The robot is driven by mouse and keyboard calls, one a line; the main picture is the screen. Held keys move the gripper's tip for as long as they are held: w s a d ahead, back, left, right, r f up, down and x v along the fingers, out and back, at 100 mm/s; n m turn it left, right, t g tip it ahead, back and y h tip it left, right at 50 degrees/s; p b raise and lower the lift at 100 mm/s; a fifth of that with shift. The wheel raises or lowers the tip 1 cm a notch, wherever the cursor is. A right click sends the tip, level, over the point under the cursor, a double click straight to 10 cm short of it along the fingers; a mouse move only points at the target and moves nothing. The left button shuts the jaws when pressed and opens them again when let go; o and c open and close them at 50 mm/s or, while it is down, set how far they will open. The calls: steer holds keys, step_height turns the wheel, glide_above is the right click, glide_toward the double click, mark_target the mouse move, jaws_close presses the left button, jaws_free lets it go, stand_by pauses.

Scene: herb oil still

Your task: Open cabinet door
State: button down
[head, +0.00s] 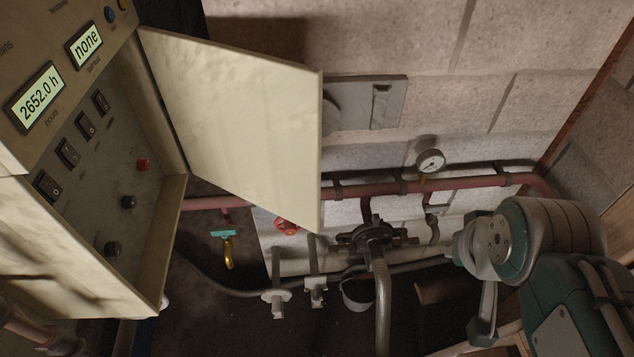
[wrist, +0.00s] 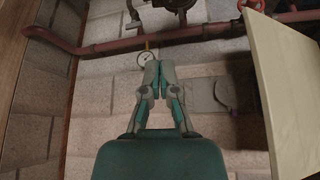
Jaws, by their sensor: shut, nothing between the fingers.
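The cream cabinet door (head: 245,115) stands swung wide out from the cabinet (head: 172,215), hinged along the right edge of its recess. The inside panel (head: 95,195) is exposed, with several black switches, a red button and dark knobs. The door also shows at the right of the wrist view (wrist: 285,95). My gripper (wrist: 153,68) is shut and empty in the wrist view, apart from the door and to its left, with the block wall behind it. In the head view my arm is at the right; I cannot make out the fingertips there.
A red pipe (head: 375,188) runs along the block wall with a pressure gauge (head: 430,161) and a dark valve (head: 372,238) by it. A grey wall plate (head: 385,102) is partly behind the door. A wooden beam edges the right side.

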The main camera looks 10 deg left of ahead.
steer(key=n+t+h, duration=0.6)
steer(key=n+t, duration=0.5)
steer(key=n, duration=2.1)
glide_toward(315, 176)
steer(key=x, duration=0.8)
steer(key=shift+s, duration=0.1)
